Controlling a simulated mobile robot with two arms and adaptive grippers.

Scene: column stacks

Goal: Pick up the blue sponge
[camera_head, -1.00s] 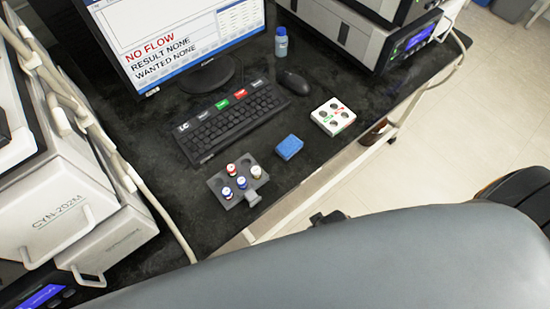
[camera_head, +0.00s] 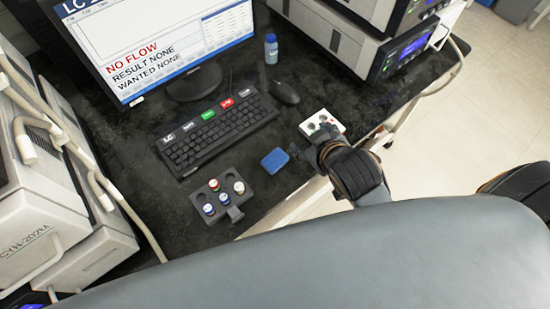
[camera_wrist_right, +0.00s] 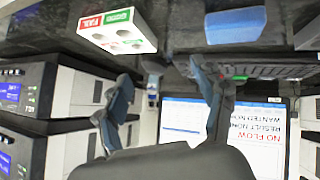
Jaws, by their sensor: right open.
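The blue sponge (camera_head: 274,160) lies flat on the black bench, between the dark vial rack and the white holder. It also shows at the top of the right wrist view (camera_wrist_right: 235,27), where the picture is upside down. My right gripper (camera_head: 311,145) is to the right of the sponge, over the near edge of the white holder and partly hiding it. In the right wrist view its fingers (camera_wrist_right: 166,90) are spread apart with nothing between them. The gripper appears apart from the sponge. My left gripper is not in view.
A white holder (camera_head: 328,118) with round holes sits right of the sponge. A dark rack (camera_head: 231,201) with several capped vials stands left. The keyboard (camera_head: 215,135), mouse (camera_head: 285,92) and blue bottle (camera_head: 271,49) lie behind. Bench around the sponge is clear.

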